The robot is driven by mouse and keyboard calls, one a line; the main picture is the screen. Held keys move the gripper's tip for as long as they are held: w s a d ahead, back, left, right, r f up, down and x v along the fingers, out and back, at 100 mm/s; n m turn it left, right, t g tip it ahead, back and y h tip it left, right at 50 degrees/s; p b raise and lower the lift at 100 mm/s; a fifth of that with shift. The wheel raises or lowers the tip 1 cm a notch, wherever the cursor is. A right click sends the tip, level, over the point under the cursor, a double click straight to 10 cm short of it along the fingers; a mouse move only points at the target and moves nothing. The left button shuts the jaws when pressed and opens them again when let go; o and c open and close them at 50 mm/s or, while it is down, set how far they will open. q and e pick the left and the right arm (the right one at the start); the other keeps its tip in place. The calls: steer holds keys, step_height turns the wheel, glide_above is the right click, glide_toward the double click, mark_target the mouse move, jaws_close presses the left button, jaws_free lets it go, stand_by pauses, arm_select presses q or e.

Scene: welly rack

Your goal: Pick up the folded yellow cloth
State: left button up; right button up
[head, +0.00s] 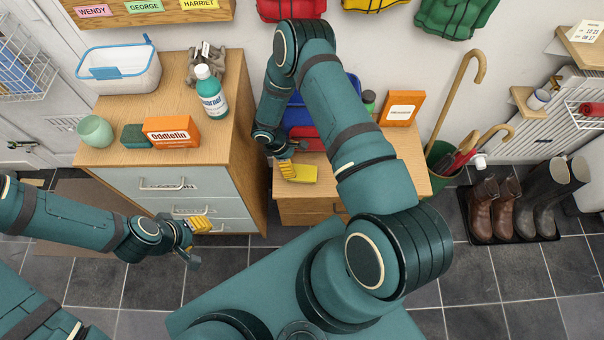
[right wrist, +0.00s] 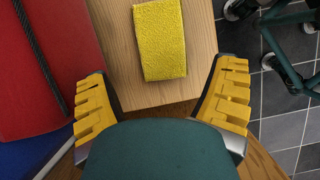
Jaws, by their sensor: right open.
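The folded yellow cloth (head: 304,174) lies flat on the low wooden cabinet (head: 405,165), close to its front edge. In the right wrist view the cloth (right wrist: 160,40) lies beyond my fingers, roughly centred between them, with its far end cut off by the frame. My right gripper (head: 286,160) is beside the cloth at its left in the head view; its fingers (right wrist: 163,92) are wide apart with nothing between them. My left gripper (head: 197,240) is open and empty, low in front of the grey-blue drawers.
A red item (right wrist: 45,65) with a black strap lies left of the cloth in the right wrist view. An umbrella stand (head: 440,158) is right of the cabinet. The wood beside the cloth is clear.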

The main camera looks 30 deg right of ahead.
mark_target(300, 171)
steer(key=x, duration=0.3)
steer(key=shift+w+a, duration=0.15)
steer(key=shift+a, duration=0.1)
steer(key=shift+b+x, duration=0.7)
steer(key=shift+x, duration=2.4)
steer(key=c, duration=0.8)
steer(key=shift+o, duration=0.2)
